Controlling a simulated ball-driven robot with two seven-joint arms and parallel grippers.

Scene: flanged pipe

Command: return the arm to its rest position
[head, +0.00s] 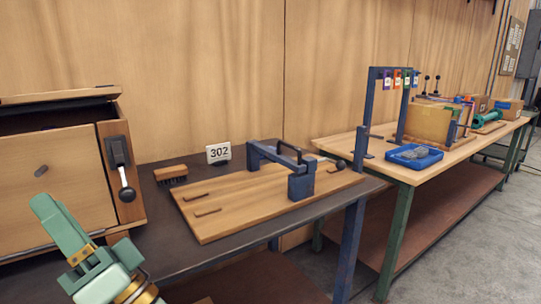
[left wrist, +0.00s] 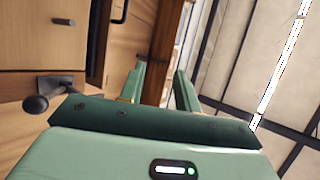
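My left gripper (head: 50,215) is raised at the lower left of the head view, in front of the wooden cabinet (head: 45,160). In the left wrist view its two green fingers (left wrist: 160,75) stand apart with nothing between them. No object touches the gripper. My right gripper is in neither view. A green pipe-like part (head: 488,119) lies on the far wooden table at the right, well away from my left gripper.
The cabinet's black lever handle (head: 125,180) is near my gripper. A dark bench (head: 165,235) holds a brush (head: 170,173), a 302 sign (head: 218,153) and a board with a blue clamp frame (head: 300,180). The far table bears a blue tray (head: 414,157) and boxes.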

